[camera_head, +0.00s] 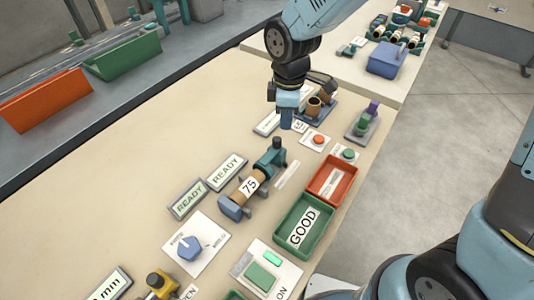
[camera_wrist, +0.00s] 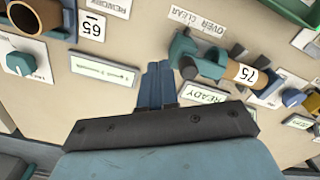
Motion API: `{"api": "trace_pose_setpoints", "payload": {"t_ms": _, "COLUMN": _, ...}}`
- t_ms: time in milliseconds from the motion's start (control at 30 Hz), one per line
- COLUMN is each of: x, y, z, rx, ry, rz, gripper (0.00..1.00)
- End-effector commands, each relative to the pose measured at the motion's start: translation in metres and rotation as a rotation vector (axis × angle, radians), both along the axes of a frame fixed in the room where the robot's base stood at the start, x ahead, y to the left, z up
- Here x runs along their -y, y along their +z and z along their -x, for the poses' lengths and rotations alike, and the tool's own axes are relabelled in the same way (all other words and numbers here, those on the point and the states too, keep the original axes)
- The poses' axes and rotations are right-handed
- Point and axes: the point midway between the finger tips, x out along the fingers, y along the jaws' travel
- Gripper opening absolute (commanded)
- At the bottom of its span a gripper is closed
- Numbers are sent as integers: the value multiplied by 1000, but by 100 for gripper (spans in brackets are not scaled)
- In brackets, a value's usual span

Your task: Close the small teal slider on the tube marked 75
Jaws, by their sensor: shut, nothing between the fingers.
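The brown tube marked 75 (camera_head: 248,186) lies in a grey-blue cradle on the beige bench. It also shows at the right in the wrist view (camera_wrist: 243,72). A teal clamp-like part (camera_head: 268,160) sits at the tube's far end, and it shows in the wrist view too (camera_wrist: 208,66). I cannot tell which piece of it is the small slider, or its position. My gripper (camera_head: 286,124) is shut and empty, above the bench beyond the tube's teal end. In the wrist view, my fingertips (camera_wrist: 159,68) point down just left of the teal part, apart from it.
Two READY displays (camera_head: 226,172) lie left of the tube. A green GOOD tray (camera_head: 282,243) and a red tray (camera_head: 345,196) are at its right. Beyond are a red button (camera_head: 319,139) and another station with a brown tube (camera_head: 314,106), marked 65 in the wrist view.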

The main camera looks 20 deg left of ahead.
Motion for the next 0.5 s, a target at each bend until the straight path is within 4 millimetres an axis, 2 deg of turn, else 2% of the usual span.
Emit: {"api": "trace_pose_setpoints", "payload": {"t_ms": 500, "x": 0, "y": -17, "z": 0, "rx": -1, "ry": 0, "rz": 1, "gripper": 0}}
